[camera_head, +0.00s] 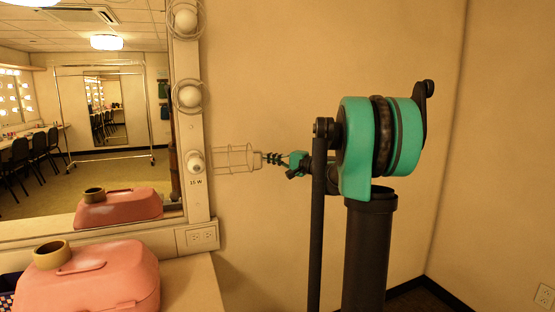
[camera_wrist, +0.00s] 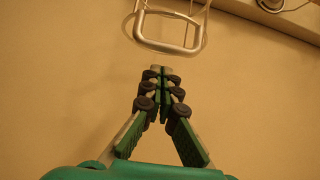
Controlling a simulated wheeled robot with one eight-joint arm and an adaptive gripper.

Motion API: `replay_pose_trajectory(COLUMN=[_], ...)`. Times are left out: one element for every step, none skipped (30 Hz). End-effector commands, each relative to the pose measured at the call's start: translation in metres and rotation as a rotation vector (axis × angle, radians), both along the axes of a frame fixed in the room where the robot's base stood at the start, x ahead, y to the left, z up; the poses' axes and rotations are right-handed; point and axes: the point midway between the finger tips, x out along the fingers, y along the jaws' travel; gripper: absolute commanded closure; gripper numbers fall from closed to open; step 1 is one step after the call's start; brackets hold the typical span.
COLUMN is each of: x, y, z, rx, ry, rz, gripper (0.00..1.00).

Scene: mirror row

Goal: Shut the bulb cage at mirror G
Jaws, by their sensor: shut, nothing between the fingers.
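The bulb cage (camera_head: 236,159) is a wire cage standing open, swung out to the right of the lowest bulb (camera_head: 195,162) on the mirror frame. The bulb is bare. My gripper (camera_head: 267,158) is at the cage's outer end, on the right. In the wrist view my gripper (camera_wrist: 161,70) is shut and empty, its tips just short of the cage's end loop (camera_wrist: 170,47); I cannot tell whether they touch. No letter G is readable; a "15 W" label sits below the bulb.
Two higher bulbs (camera_head: 187,96) have wire cages around them. A pink case (camera_head: 100,280) with a tape roll (camera_head: 52,254) on it stands on the counter (camera_head: 195,285) below the mirror (camera_head: 110,140).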

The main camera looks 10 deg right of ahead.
Motion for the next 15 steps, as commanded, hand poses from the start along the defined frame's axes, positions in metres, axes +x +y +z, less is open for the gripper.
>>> replay_pose_trajectory(x=[-0.005,-0.007,-0.010,-0.012,-0.013,-0.015,-0.015,-0.016,-0.016,-0.017,-0.017,-0.017,-0.017,-0.017,-0.016], y=[0.003,0.004,0.005,0.006,0.006,0.007,0.007,0.007,0.008,0.008,0.008,0.008,0.008,0.008,0.008], z=[0.000,0.000,0.000,0.000,0.000,0.000,0.000,0.000,0.000,0.000,0.000,0.000,0.000,0.000,0.000], rx=[0.000,0.000,0.000,0.000,0.000,0.000,0.000,-0.001,-0.001,-0.001,-0.001,-0.001,-0.001,-0.001,0.000], ry=[0.000,0.000,0.000,0.000,0.000,0.000,0.000,-0.001,-0.001,-0.001,-0.001,-0.001,-0.001,-0.001,0.000], rz=[0.000,0.000,0.000,0.000,0.000,0.000,0.000,0.000,0.000,0.000,0.000,0.000,0.000,0.000,0.000], gripper=[1.00,1.00,1.00,1.00,1.00,1.00,1.00,1.00,1.00,1.00,1.00,1.00,1.00,1.00,1.00])
